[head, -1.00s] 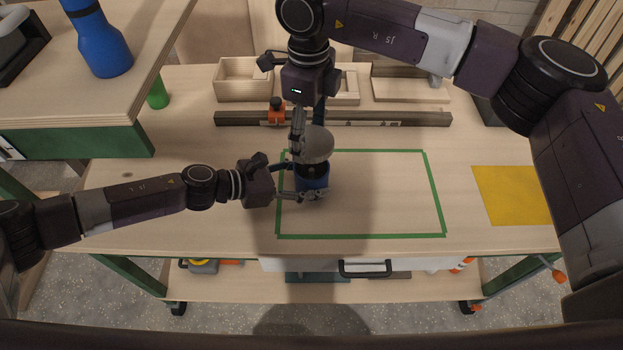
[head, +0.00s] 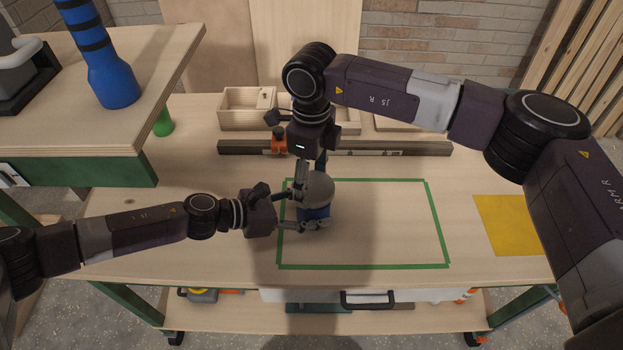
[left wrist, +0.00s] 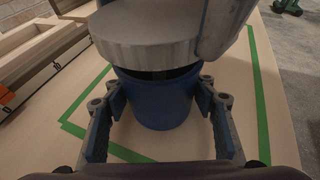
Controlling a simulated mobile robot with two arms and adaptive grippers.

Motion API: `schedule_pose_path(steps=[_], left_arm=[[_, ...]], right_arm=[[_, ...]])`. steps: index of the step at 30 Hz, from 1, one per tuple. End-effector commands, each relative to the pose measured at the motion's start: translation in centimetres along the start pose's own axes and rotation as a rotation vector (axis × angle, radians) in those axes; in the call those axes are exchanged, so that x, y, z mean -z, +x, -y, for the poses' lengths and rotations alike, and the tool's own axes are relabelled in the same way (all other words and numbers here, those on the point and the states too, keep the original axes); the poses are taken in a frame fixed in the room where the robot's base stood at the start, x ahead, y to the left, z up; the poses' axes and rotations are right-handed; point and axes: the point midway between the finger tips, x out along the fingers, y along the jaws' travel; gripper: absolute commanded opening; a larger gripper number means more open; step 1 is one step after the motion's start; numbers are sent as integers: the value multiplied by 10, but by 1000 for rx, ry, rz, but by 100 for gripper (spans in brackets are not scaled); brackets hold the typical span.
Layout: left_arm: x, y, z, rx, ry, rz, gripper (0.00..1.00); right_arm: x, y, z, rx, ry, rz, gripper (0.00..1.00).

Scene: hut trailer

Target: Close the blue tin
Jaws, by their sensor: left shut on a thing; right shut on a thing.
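The blue tin (head: 315,214) stands on the bench inside the green tape outline, near its left side. My left gripper (head: 312,226) is shut around the tin's body; in the left wrist view its fingers (left wrist: 160,112) are on both sides of the blue tin (left wrist: 153,102). A round grey lid (head: 320,188) with a ridged edge is in my right gripper (head: 311,181), which is shut on it from above. In the left wrist view the lid (left wrist: 143,52) is over the tin's mouth, with a dark gap between lid and rim.
The green tape outline (head: 447,240) is otherwise clear, and a yellow sheet (head: 508,225) lies at right. A wooden box (head: 247,109) and a long rail (head: 400,148) with an orange clamp (head: 279,141) are behind.

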Motion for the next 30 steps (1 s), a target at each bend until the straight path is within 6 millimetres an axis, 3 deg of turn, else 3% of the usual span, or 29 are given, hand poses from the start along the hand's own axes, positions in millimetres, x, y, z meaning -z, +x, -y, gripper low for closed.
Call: schedule_pose_path(steps=[11, 30], left_arm=[[0, 0, 0, 0, 0, -1, 9], [1, 0, 0, 0, 0, -1, 9]], right_arm=[[0, 17, 0, -1, -2, 0, 49], [0, 20, 0, -1, -2, -1, 49]])
